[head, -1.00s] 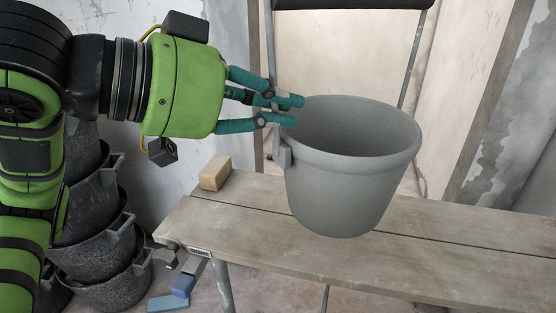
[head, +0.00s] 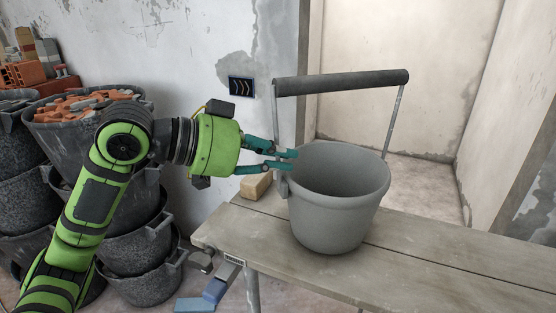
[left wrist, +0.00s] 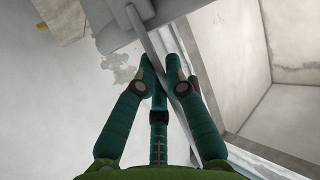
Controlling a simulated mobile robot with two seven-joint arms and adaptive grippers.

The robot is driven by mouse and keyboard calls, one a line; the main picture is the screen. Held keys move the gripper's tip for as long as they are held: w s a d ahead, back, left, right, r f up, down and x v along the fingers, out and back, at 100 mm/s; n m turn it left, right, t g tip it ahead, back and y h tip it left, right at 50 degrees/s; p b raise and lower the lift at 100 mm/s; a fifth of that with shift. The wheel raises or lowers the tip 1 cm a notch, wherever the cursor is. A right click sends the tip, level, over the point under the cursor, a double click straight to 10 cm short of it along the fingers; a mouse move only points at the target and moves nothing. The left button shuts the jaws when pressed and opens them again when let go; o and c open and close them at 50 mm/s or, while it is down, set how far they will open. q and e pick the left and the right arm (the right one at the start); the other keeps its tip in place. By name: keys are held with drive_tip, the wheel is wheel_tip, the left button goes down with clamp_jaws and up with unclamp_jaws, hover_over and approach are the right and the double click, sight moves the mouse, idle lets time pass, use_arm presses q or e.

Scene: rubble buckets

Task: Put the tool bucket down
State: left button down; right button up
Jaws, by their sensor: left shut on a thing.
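The grey tool bucket (head: 335,215) is upright over the wooden bench (head: 420,250). I cannot tell whether its base touches the planks. Its handle stands up, with a dark grip bar (head: 340,82) above the rim and a thin metal rod at each side. My left gripper (head: 291,161) is at the left side of the rim, shut on the handle's left rod. In the left wrist view the rod (left wrist: 205,143) runs between the fingers (left wrist: 161,68), and part of the grey bucket (left wrist: 165,12) shows at the top. My right gripper is out of view.
A tan block (head: 254,186) lies on the bench's left end, behind the bucket. Speckled dark buckets (head: 140,245) are stacked at the left, one full of rubble (head: 90,104). A blue block (head: 214,290) lies below the bench end. The right part of the bench is clear.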

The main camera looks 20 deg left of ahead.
use_arm(q)
drive_tip(key=shift+f, duration=0.4)
drive_tip(key=c, duration=1.3)
unclamp_jaws()
drive_tip(key=shift+f, duration=0.1)
